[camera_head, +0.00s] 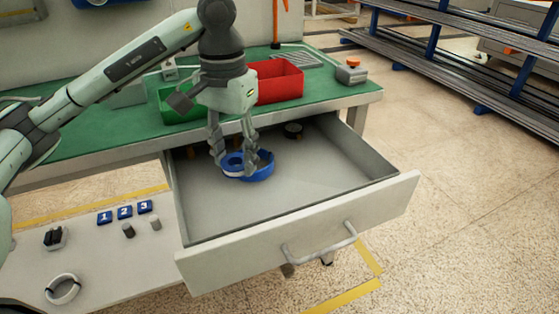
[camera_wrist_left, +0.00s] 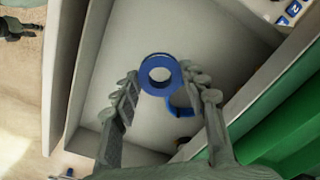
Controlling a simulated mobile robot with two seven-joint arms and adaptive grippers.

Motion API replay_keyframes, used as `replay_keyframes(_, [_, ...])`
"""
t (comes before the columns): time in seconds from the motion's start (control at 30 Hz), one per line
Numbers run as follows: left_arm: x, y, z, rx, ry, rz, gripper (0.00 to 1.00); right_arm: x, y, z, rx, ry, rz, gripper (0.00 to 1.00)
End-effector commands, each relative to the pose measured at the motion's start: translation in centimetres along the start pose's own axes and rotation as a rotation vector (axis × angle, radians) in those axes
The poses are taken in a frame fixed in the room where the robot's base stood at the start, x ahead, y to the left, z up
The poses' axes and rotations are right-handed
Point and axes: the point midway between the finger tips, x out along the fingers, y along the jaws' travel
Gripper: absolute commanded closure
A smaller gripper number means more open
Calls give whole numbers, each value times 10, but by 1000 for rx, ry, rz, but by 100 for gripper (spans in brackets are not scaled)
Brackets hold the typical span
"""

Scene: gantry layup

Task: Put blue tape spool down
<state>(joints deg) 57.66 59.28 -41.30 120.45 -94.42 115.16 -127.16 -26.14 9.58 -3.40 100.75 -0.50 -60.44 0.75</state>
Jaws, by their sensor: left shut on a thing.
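The blue tape spool (camera_head: 232,163) is a ring with a pale core. My left gripper (camera_head: 236,166) points down into the open drawer (camera_head: 310,185), its fingers on either side of the spool and shut on it. The wrist view shows the spool (camera_wrist_left: 160,74) between the fingertips. A second blue curved piece (camera_head: 264,170) lies right beside or under it; in the wrist view this piece (camera_wrist_left: 181,110) shows partly behind the spool. I cannot tell whether the spool touches the drawer floor. My right gripper is not in view.
A small dark round thing (camera_head: 293,130) lies at the drawer's back. The drawer's middle and right are clear. Red (camera_head: 279,82) and green (camera_head: 174,110) bins stand on the green bench above. A grey board (camera_head: 125,262) with blue number tags is to the left.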

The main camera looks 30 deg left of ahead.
Motion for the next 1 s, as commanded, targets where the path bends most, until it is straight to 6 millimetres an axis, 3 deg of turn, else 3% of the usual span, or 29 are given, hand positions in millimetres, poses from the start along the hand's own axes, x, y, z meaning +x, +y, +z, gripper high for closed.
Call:
replay_keyframes(0.3, [52,0,1,-1,-5,-1,76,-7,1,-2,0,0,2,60])
replay_keyframes(0.57, [75,0,1,0,-4,-1,76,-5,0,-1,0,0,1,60])
replay_keyframes(0.7, [95,0,2,0,-6,-1,76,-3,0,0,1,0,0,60])
replay_keyframes(1.0, [101,0,0,1,0,-1,76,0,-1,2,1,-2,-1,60])
